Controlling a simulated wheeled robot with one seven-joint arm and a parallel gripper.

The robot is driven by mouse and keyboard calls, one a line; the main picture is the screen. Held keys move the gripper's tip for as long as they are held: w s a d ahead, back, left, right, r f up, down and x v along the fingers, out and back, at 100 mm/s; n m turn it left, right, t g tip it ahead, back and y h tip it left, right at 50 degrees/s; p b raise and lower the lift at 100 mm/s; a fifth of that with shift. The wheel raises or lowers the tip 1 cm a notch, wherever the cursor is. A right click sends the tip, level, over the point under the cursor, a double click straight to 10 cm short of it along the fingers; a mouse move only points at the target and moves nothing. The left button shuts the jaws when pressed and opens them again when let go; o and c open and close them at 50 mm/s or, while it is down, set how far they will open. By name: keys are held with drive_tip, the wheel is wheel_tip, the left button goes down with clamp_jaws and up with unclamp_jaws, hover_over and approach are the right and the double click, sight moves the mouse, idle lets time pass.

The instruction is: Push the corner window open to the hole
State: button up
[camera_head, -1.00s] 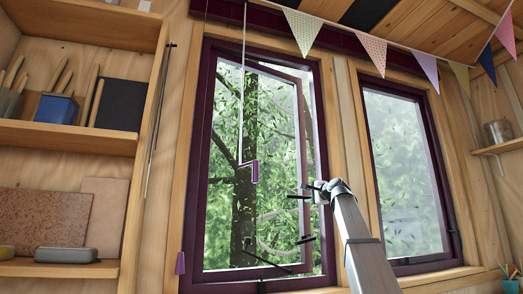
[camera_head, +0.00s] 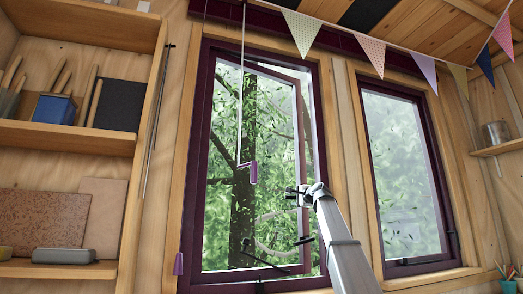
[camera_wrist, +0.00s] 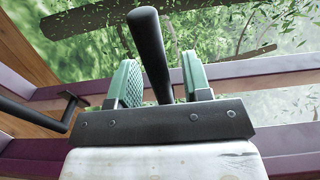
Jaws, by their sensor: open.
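The corner window with its dark purple frame (camera_head: 196,170) is on the left of two windows in the head view. Its sash (camera_head: 301,125) stands swung outward, with a gap along the right side. My gripper (camera_head: 298,192) is in front of the sash's right side. In the wrist view my gripper (camera_wrist: 162,85) has its green-padded jaws apart. A black rod (camera_wrist: 148,45) shows between the jaws; I cannot tell whether they touch it. A thin dark bar (camera_head: 268,261) lies across the lower window opening. Contact between gripper and sash is unclear.
A second window (camera_head: 405,180) stands to the right. A purple pull (camera_head: 253,172) hangs on a cord before the corner window. Shelves (camera_head: 70,137) with a blue box (camera_head: 55,107) are at the left. Bunting (camera_head: 370,52) hangs above. A black bracket (camera_wrist: 68,108) is left in the wrist view.

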clamp_jaws()
drive_tip(key=shift+s, duration=0.25)
drive_tip(key=shift+c, duration=2.1)
unclamp_jaws()
drive_tip(key=shift+s, duration=0.15)
drive_tip(key=o, duration=0.5)
drive_tip(key=shift+d, duration=0.1)
drive_tip(key=v, duration=0.6)
drive_tip(key=shift+s+d, duration=0.2)
drive_tip(key=shift+s, duration=0.2)
